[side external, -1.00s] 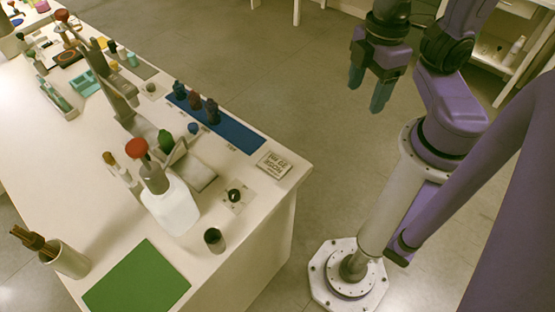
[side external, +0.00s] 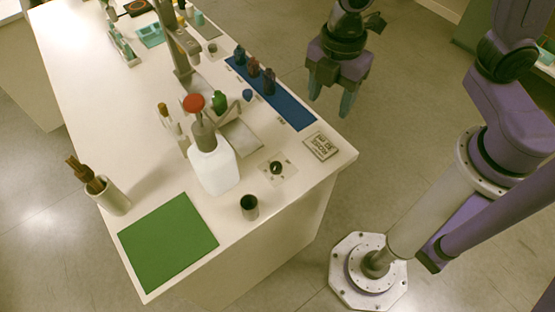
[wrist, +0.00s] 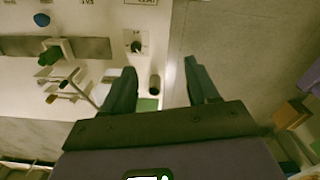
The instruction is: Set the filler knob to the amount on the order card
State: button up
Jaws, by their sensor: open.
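The filler knob (side external: 276,168) is a small black knob on a pale plate near the table's front right edge. It also shows in the wrist view (wrist: 137,47); its setting is too small to read. The order card (side external: 320,146) lies on the table beside the knob plate, with lettering I cannot read; only its edge shows at the top of the wrist view. My gripper (side external: 330,97) is open and empty, above and beyond the table's right edge, apart from the knob. In the wrist view its fingers (wrist: 160,68) are spread, with the knob ahead and left of them.
A dark cup (side external: 249,208) stands near the knob. A white bottle with a red top (side external: 214,168) stands to its left. Several small bottles stand on a blue strip (side external: 292,110) behind. A green mat (side external: 168,243) lies at the front.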

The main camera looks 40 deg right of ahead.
aim_at(276, 166)
jog(key=w+a+f+n, duration=0.5)
jog(key=w+a+f, duration=0.2)
jog(key=f, duration=1.7)
jog(key=shift+s+a+f, duration=0.1)
jog(key=shift+s+a, duration=0.05)
jog(key=shift+a, duration=0.05)
jog(key=c, duration=1)
